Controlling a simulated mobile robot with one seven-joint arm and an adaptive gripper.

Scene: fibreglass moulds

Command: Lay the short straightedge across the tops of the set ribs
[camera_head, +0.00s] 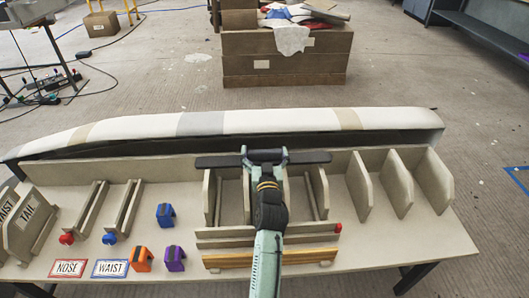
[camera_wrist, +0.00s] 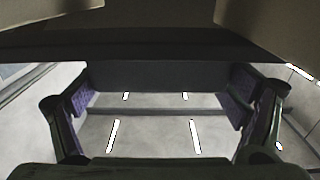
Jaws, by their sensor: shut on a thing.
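My gripper (camera_head: 265,156) is shut on a dark, flat bar, which I take to be the short straightedge (camera_head: 310,157). The bar runs level left to right and sticks out on both sides of the fingers. In the wrist view the bar (camera_wrist: 160,77) lies between the purple finger pads. It is above the back of the middle rib group, including a pale upright rib (camera_head: 319,190); I cannot tell whether it touches the tops. More upright ribs (camera_head: 402,183) stand to the right, apart from the bar. My arm hides part of the middle group.
A long pale mould (camera_head: 205,124) runs behind the ribs. Tan strips (camera_head: 225,261) lie in front. Blue (camera_head: 166,215), orange (camera_head: 142,259) and purple (camera_head: 174,258) blocks and NOSE (camera_head: 68,268) and WAIST (camera_head: 109,268) cards lie left. The bench's right front (camera_head: 410,235) is clear.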

